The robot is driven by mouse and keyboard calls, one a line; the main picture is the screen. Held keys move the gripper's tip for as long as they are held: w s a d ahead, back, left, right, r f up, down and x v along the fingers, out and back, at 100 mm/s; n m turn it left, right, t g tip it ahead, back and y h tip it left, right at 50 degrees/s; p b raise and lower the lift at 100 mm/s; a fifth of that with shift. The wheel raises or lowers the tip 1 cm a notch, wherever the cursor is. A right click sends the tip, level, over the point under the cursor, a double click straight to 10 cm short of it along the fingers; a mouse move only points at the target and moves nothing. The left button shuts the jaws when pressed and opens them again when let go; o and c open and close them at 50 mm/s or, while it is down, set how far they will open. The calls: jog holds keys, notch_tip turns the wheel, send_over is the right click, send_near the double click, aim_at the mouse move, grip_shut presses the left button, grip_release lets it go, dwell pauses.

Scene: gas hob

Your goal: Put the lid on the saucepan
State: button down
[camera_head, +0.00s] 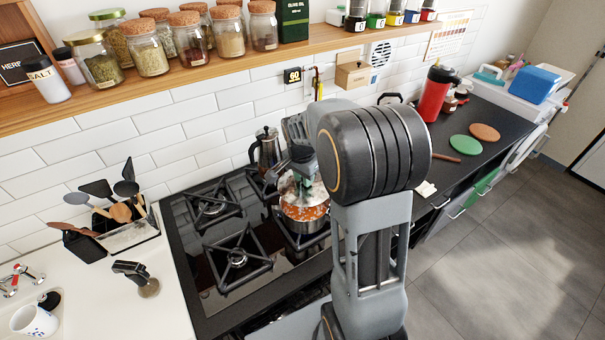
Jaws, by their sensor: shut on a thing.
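My arm hides the right side of the pan and lid. I cannot tell whether the lid touches the rim.
A dark coffee pot (266,147) stands behind the saucepan, close to my gripper. The left burners (238,258) are empty. A utensil holder (125,237) stands left of the hob. A red flask (433,95) is on the right counter. A jar shelf (200,72) runs above.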

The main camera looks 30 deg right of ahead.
aim_at(304, 190)
jog(key=shift+f+b, duration=2)
jog(key=shift+f, duration=0.9)
jog(key=shift+s, duration=0.1)
jog(key=shift+f+b, duration=0.2)
jog(key=shift+b, duration=0.2)
dwell(0.4)
jog(key=c, duration=0.9)
grip_release()
jog(key=shift+o, duration=0.6)
jog(key=o, duration=0.4)
